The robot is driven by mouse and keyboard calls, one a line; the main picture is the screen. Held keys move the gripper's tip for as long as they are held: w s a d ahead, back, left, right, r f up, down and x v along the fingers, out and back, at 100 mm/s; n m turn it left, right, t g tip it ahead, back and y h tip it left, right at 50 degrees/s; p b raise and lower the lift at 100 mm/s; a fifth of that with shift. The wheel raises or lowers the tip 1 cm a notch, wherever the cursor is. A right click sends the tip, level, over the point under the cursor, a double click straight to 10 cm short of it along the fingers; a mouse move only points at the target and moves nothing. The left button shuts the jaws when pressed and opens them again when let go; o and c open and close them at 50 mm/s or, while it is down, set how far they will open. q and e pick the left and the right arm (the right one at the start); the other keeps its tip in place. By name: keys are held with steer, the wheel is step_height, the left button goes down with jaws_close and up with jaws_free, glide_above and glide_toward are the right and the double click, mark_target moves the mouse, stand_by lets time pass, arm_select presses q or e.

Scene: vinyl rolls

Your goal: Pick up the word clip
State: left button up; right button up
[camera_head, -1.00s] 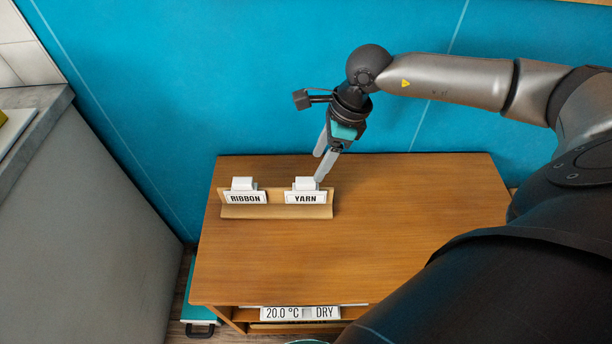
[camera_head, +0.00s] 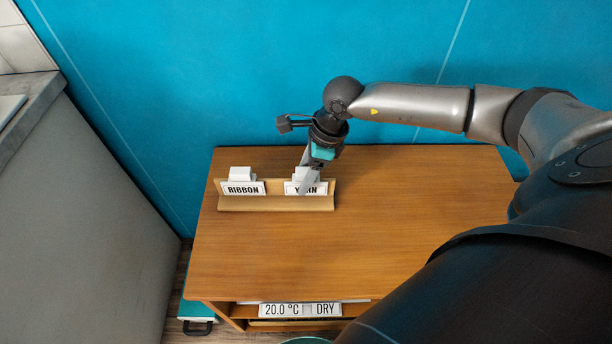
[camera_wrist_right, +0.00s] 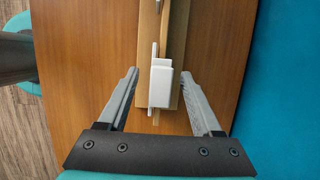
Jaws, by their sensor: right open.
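Two white word clips stand on a wooden holder (camera_head: 275,203) on the table. The left clip reads RIBBON (camera_head: 243,187). The right clip (camera_head: 292,187) reads YARN, its middle letters covered by my gripper finger. My right gripper (camera_head: 304,184) is at the YARN clip. In the right wrist view the right gripper (camera_wrist_right: 163,88) is open, with a finger on each side of a white clip block (camera_wrist_right: 161,84) and a gap on both sides. The clip's lettering does not show in that view. My left gripper is out of view.
The wooden table (camera_head: 400,220) is bare to the right of the holder. A blue wall (camera_head: 240,70) stands behind it and a grey cabinet (camera_head: 90,210) at left. A 20.0 °C DRY sign (camera_head: 300,309) is at the table's front.

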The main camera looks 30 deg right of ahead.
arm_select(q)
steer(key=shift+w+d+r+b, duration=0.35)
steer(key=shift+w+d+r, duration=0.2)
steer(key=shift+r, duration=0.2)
arm_select(e)
steer(key=shift+x, duration=1.25)
jaws_close()
